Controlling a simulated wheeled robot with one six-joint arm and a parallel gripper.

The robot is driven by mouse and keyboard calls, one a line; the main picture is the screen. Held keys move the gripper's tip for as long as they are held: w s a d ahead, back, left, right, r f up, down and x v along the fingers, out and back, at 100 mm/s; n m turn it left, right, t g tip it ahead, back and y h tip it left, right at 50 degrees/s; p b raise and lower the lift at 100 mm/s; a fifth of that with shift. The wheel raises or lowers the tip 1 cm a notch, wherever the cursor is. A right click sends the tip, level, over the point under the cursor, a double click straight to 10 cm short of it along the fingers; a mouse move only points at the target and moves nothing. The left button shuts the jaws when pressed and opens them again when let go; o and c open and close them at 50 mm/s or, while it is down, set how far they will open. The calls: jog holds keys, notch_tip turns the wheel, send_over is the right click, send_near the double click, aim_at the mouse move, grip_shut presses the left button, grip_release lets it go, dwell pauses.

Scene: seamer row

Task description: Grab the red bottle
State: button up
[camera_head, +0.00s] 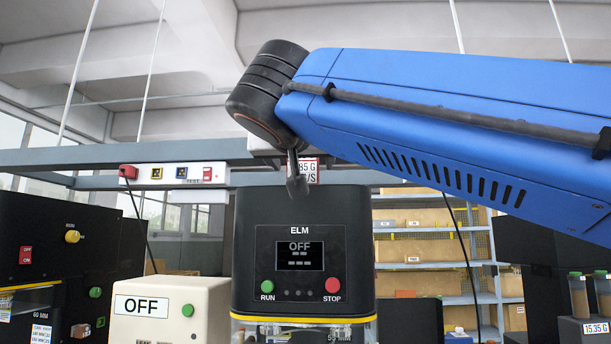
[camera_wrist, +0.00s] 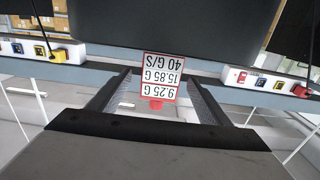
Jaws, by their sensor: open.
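I see no red bottle that I can make out in either view. My gripper (camera_wrist: 157,82) is open in the wrist view, its two dark fingers reaching up from a black bar, with nothing held. In the head view my gripper (camera_head: 297,185) hangs as a small dark tip under my blue arm, in front of part of the same kind of card (camera_head: 309,170).
A black ELM machine (camera_head: 345,240) stands below my gripper. A white OFF box (camera_head: 165,312) is left of it. A grey overhead rail (camera_head: 90,157) carries a power strip (camera_head: 178,174). Brown bottles with green caps (camera_head: 579,300) stand far right, by shelves (camera_head: 425,282). My arm covers the upper right.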

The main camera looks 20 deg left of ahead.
aim_at(304, 168)
jog(key=shift+x, duration=2.8)
jog(key=c, duration=1.3)
